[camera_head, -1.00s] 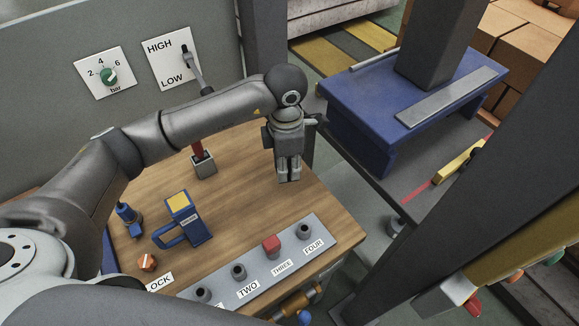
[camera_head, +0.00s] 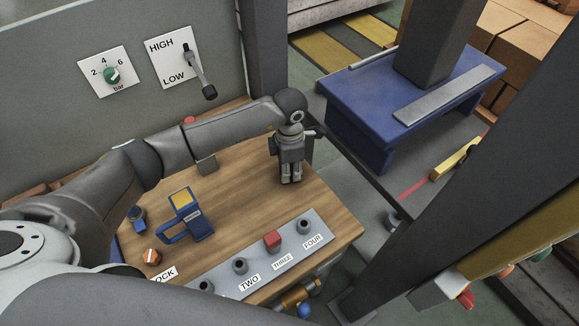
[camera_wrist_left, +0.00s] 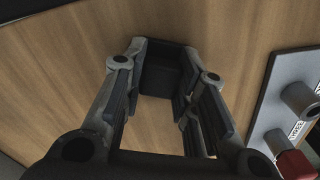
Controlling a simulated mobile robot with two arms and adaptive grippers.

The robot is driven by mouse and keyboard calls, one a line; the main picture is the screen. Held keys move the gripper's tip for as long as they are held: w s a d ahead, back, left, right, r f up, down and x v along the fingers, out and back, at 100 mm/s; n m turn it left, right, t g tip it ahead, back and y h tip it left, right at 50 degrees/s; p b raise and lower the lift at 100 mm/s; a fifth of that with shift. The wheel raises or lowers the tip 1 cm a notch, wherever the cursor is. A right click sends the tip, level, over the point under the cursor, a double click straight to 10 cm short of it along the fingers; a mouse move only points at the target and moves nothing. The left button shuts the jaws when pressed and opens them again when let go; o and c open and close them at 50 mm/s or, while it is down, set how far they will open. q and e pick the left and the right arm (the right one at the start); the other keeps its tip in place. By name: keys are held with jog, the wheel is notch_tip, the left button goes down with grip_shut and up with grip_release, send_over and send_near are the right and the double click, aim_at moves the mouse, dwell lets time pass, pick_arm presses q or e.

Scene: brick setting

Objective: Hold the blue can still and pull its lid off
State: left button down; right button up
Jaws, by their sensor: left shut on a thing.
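My left gripper (camera_head: 290,178) points down over the right part of the wooden worktop. In the left wrist view its fingers (camera_wrist_left: 165,72) stand apart, closed on a dark square block (camera_wrist_left: 163,77) between the tips. No can with a lid shows clearly. A small blue thing (camera_head: 137,214) stands at the left of the worktop, partly behind my arm; I cannot tell whether it is the can. A blue box with a handle and yellow top (camera_head: 199,222) stands to its right, well left of the gripper. My right gripper is not in view.
The wooden worktop (camera_head: 240,185) is clear between the blue box and my gripper. A grey strip (camera_head: 213,277) with buttons lies along the front, beside an orange knob (camera_head: 151,257). A HIGH/LOW lever (camera_head: 200,75) is on the back wall. A blue press (camera_head: 375,110) stands right.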

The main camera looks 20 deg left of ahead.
pick_arm(q)
jog(key=shift+f, duration=0.2)
jog(key=c, duration=1.1)
grip_release()
jog(key=shift+c, duration=0.2)
jog(key=shift+r, duration=0.15)
jog(key=shift+r, duration=0.3)
notch_tip(320, 180, up, 12)
jog(key=b, duration=0.2)
jog(key=shift+f, duration=0.25)
